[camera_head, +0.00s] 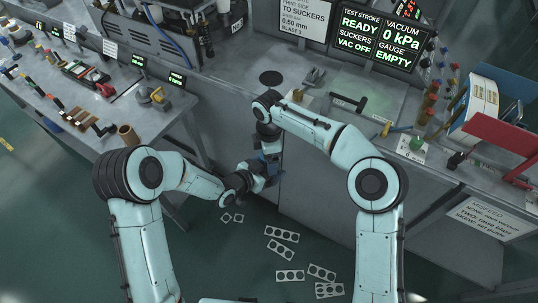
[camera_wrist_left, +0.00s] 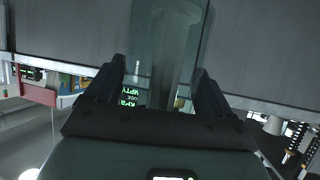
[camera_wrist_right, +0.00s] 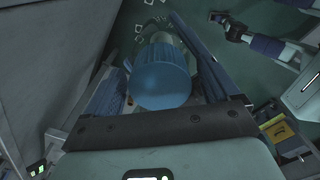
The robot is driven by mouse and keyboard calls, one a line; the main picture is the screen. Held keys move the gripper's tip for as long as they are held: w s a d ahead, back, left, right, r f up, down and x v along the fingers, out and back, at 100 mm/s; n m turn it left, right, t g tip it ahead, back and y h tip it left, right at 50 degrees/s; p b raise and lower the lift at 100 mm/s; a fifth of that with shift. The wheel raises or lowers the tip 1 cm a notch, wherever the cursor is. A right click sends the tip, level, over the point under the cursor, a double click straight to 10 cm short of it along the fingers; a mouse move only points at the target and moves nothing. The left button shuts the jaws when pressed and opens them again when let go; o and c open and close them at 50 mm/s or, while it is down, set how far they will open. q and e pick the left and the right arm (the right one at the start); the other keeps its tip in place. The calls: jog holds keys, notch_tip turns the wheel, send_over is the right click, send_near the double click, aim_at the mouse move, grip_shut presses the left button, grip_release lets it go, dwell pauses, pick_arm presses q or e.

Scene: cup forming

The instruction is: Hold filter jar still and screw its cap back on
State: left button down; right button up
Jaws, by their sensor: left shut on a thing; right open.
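A clear jar (camera_wrist_left: 172,45) with a pale cylinder inside stands between the fingers of my left gripper (camera_wrist_left: 160,75) in the left wrist view. That gripper is shut on the jar, in front of the bench. In the right wrist view a blue round cap (camera_wrist_right: 161,80) lies between the fingers of my right gripper (camera_wrist_right: 150,50), which is open around it. The cap's flat top faces the right wrist. The jar end below it is mostly hidden, so I cannot tell how far the cap is threaded. In the head view both grippers meet low at the middle, the right one (camera_head: 269,158) above the left.
The grey bench front (camera_head: 325,190) is close beside both grippers. Several white punched plates (camera_head: 290,275) lie on the green floor. A side table (camera_head: 130,115) with tools stands at left.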

notch_tip(320, 180, up, 4)
jog(key=shift+r, duration=0.15)
jog(key=shift+a, duration=0.1)
jog(key=c, duration=0.3)
jog(key=shift+s+a+r+m, duration=0.1)
jog(key=shift+s+a+m, duration=0.05)
jog(key=shift+m, duration=0.75)
jog(key=m, duration=0.4)
jog(key=shift+s+a, duration=0.15)
jog(key=m, duration=0.5)
jog(key=shift+r, duration=0.2)
jog(key=m, duration=0.2)
jog(key=r+m, duration=0.1)
jog(key=m, duration=0.2)
jog(key=shift+d, duration=0.2)
jog(key=m, duration=0.2)
jog(key=r+m, duration=0.1)
jog(key=m, duration=0.1)
jog(key=r+m, duration=0.1)
jog(key=m, duration=0.1)
jog(key=shift+w+d, duration=0.1)
jog(key=shift+w, duration=0.2)
jog(key=shift+d+f, duration=0.1)
